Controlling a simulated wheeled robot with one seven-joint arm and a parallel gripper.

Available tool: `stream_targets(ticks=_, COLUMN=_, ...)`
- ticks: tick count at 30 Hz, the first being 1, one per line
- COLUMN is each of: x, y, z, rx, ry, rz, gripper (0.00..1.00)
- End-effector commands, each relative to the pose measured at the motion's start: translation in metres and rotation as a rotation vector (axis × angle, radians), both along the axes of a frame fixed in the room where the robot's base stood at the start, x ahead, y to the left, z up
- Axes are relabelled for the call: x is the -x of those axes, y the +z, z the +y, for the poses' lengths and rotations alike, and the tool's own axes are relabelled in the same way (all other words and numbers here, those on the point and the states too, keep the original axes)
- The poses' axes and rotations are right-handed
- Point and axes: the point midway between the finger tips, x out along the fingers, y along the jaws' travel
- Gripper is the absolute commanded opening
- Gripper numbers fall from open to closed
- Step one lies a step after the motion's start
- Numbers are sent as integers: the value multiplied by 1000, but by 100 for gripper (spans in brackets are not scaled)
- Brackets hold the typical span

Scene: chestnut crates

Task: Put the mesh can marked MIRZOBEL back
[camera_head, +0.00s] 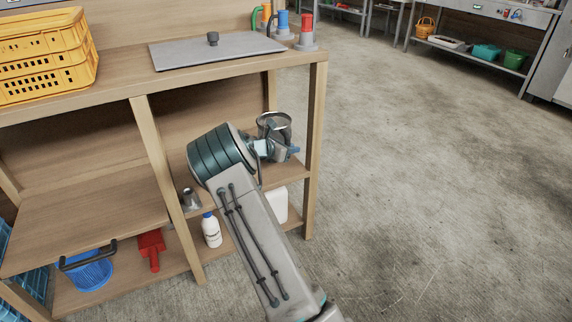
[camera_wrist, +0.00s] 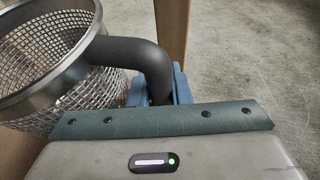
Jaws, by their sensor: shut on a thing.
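A steel mesh can (camera_wrist: 55,65) with a wide metal rim and a dark curved handle fills the upper left of the wrist view. It also shows in the head view (camera_head: 274,122), in front of the right bay of the wooden shelf unit (camera_head: 315,150). My gripper (camera_wrist: 168,90) is shut on the can's handle, its blue fingers around the lower end. In the head view my gripper (camera_head: 291,151) is partly hidden by my wrist. The can looks slightly tilted in the wrist view. No marking is readable on it. I cannot tell whether it touches the shelf.
The unit's top holds yellow crates (camera_head: 48,60), a grey lidded panel (camera_head: 215,52) and several coloured items near its right end. Below are a small grey metal piece (camera_head: 190,199), a white bottle (camera_head: 211,231), a red scoop (camera_head: 152,249) and a blue basket (camera_head: 90,272). Floor at right is clear.

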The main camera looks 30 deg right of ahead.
Motion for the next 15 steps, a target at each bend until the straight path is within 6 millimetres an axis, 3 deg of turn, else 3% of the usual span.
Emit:
stream_targets(ticks=10, x=-1, y=-50, z=2, rx=0, ry=4, rz=1, gripper=0)
stream_targets(ticks=15, x=-1, y=-55, z=3, rx=0, ry=4, rz=-3, gripper=0)
